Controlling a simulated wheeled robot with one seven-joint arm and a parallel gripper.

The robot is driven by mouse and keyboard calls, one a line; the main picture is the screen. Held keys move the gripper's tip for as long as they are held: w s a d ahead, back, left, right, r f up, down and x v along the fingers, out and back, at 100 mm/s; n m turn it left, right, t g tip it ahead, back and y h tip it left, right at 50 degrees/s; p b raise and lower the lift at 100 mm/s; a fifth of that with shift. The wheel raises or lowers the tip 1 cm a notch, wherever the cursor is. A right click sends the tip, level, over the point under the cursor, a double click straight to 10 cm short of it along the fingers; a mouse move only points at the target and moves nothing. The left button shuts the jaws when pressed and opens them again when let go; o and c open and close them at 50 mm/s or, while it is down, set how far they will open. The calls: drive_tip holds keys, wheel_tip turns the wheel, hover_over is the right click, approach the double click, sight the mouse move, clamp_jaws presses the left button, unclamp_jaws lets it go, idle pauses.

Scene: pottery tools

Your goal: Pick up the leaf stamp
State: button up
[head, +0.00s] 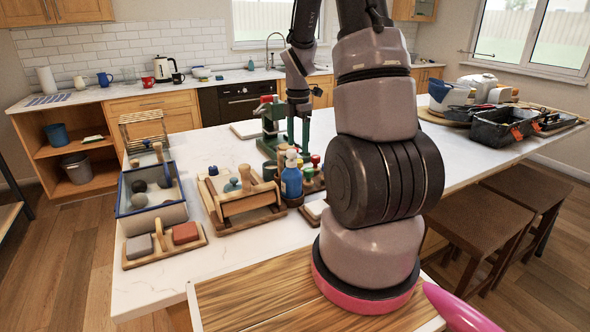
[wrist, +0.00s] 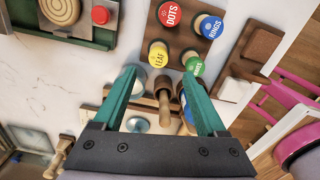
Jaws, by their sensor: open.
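The leaf stamp (wrist: 158,53) has a yellow round top marked LEAF. It stands in a brown wooden holder (wrist: 187,42) in the wrist view, beside a red DOTS stamp (wrist: 170,13), a blue RINGS stamp (wrist: 210,26) and a green-topped stamp (wrist: 194,66). My gripper (wrist: 163,74) is open, with its two teal fingers apart and nothing between their tips. In the picture the leaf stamp shows just beyond the tips, between their lines; it is not gripped. In the head view my gripper (head: 298,146) hangs above the stamp area, and the leaf stamp cannot be made out clearly.
A blue spray bottle (head: 291,182) stands close beside the holder. A green press (head: 268,143) is behind. The white counter's front left is clear.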

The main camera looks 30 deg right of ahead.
sight(299, 161)
drive_tip(key=f, duration=0.7)
drive_tip(key=shift+w+d+f, duration=0.2)
drive_tip(key=shift+d+f, duration=0.05)
drive_tip(key=shift+f, duration=0.15)
drive_tip(key=shift+c, duration=0.3)
